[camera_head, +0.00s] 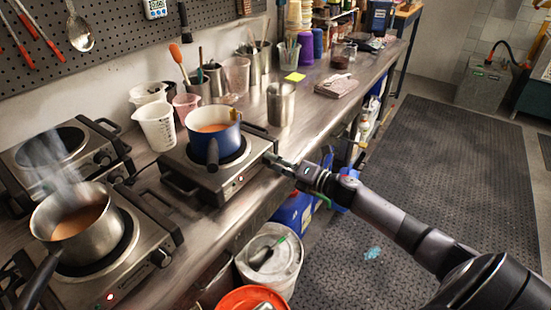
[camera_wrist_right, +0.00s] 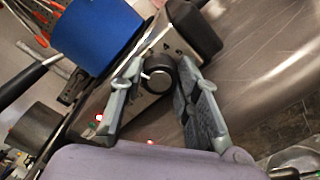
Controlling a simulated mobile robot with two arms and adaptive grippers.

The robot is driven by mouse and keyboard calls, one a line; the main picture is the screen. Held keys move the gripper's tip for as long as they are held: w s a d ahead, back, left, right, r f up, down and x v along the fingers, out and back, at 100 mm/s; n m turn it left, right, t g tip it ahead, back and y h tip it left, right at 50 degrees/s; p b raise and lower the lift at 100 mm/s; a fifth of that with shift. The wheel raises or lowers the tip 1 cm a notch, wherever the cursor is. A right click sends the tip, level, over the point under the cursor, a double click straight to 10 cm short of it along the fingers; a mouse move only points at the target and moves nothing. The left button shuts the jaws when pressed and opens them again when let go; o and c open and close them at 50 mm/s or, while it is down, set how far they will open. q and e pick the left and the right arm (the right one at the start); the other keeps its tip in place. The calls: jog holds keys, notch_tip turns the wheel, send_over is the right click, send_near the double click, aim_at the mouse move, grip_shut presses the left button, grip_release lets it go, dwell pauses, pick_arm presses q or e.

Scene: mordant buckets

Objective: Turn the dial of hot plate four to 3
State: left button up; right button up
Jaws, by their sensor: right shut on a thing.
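The hot plate with the blue pot (camera_head: 186,178) stands at the bench's front edge in the head view, a red light lit on its front. My right gripper (camera_head: 273,161) reaches its front right end. In the right wrist view the black round dial (camera_wrist_right: 158,80) with a pale pointer mark sits between the two fingers of my right gripper (camera_wrist_right: 157,68), which are closed on its sides. Small printed marks show on the steel panel by the dial; I cannot read the setting surely. The head view does not show the dial clearly. My left gripper is out of view.
The blue pot (camera_head: 228,136) holds orange liquid, its black handle toward the front. A steaming steel pot (camera_head: 85,240) sits on another hot plate at the lower left. A measuring jug (camera_head: 157,130) and a steel beaker (camera_head: 281,104) stand behind. Buckets (camera_head: 270,258) are below the bench.

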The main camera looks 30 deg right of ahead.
jog(key=m+p, duration=0.1)
jog(key=m, duration=0.2)
jog(key=shift+m, duration=0.4)
jog(key=shift+m+p, duration=0.8)
jog(key=shift+m, duration=1)
jog(key=shift+f, duration=0.1)
jog(key=o, duration=1.1)
jog(key=shift+o, duration=0.3)
jog(key=shift+f, duration=0.15)
